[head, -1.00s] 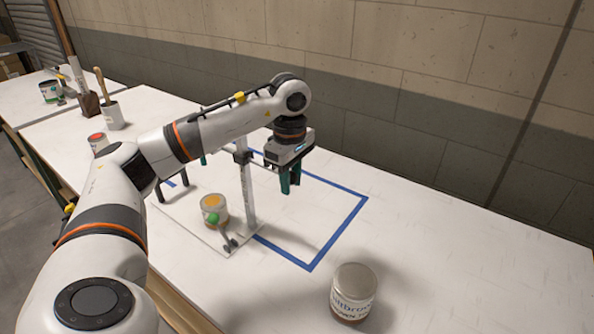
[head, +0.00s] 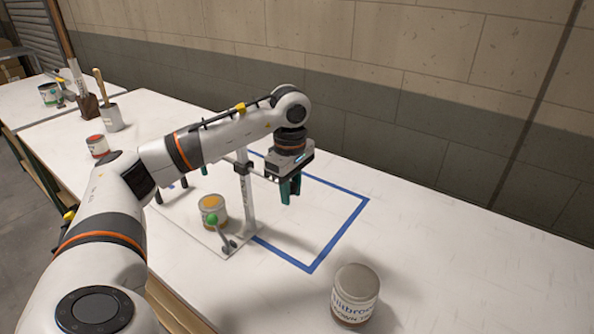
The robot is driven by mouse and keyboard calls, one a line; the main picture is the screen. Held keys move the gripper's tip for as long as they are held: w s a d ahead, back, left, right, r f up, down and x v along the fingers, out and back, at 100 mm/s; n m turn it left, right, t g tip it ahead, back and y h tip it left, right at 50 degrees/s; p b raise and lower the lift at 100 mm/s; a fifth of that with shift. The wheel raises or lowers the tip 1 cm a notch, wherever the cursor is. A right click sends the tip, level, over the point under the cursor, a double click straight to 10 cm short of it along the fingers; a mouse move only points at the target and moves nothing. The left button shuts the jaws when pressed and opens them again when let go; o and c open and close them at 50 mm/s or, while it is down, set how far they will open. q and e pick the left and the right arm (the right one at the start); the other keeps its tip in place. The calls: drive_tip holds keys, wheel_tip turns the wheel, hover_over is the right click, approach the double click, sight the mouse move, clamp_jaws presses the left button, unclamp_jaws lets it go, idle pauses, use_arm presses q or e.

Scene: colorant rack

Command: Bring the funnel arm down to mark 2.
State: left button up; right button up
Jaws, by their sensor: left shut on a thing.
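The rack's upright post (head: 248,205) stands on a white base plate (head: 190,226). A dark clamp (head: 243,168) rides on the post, with the funnel arm running out from it, largely hidden behind my left arm. The marks on the post are too small to read. The funnel cannot be made out. My right gripper is out of view.
Blue tape (head: 340,233) outlines an area around the rack's right side. A labelled jar (head: 354,294) stands in front. A red-topped tin (head: 97,146) is at left.

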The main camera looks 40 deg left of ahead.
use_arm(q)
drive_tip(key=shift+f, duration=0.4)
drive_tip(key=shift+f+b, duration=0.75)
drive_tip(key=shift+f, duration=0.05)
drive_tip(key=o, duration=1.2)
drive_tip(key=shift+c, duration=0.2)
drive_tip(key=shift+r, duration=0.15)
